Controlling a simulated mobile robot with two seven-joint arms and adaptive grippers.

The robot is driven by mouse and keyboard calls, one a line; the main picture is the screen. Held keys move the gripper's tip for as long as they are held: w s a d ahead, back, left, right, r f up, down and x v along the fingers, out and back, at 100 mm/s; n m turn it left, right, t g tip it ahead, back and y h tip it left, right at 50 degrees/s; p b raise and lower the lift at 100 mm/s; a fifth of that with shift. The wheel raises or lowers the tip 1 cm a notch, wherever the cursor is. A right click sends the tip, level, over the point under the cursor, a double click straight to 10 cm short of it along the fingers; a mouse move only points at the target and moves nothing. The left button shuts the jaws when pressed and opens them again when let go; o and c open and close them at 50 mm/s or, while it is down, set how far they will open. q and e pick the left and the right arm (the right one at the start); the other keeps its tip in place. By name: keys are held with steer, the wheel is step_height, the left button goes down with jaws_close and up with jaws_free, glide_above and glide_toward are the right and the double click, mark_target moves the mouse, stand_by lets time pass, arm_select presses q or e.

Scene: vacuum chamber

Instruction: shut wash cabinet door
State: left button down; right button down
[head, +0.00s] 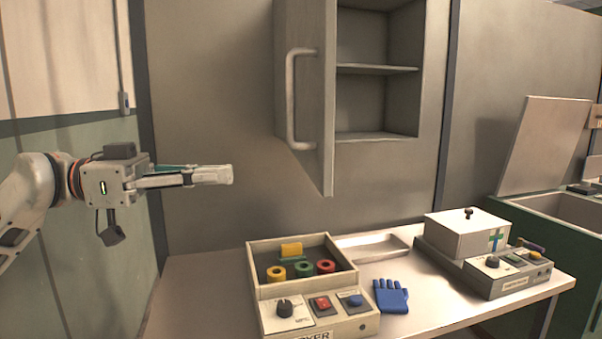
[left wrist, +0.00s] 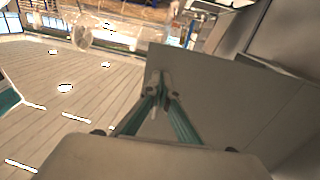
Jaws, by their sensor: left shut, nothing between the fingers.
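The wash cabinet (head: 375,100) hangs on the back wall, its shelved inside showing. Its grey door (head: 312,165) stands open, swung out toward me on the left side of the cabinet. An upright bar handle (head: 291,100) is on the door's outer face. My left gripper (head: 231,174) is shut and empty, pointing right, left of the door and below the handle. In the left wrist view the closed fingers (left wrist: 163,88) point at a flat grey panel (left wrist: 225,85) that looks like the door. I cannot tell whether they touch. My right gripper is not in view.
Below, a table (head: 205,290) bears an open box of colored rings (head: 258,262), a metal tray (head: 372,246), a blue glove (head: 390,296) and a lidded device (head: 470,240). A green unit with a raised lid (head: 540,145) stands at the right. The wall beneath the cabinet is clear.

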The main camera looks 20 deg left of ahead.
arm_select(q)
steer(key=p, duration=0.2)
glide_toward(318, 171)
steer(key=x, duration=0.5)
steer(key=shift+d+r, duration=0.1)
steer(key=shift+d, duration=0.1)
steer(key=shift+w+d, duration=0.4)
steer(key=shift+d, duration=0.2)
steer(key=shift+w+d, duration=0.1)
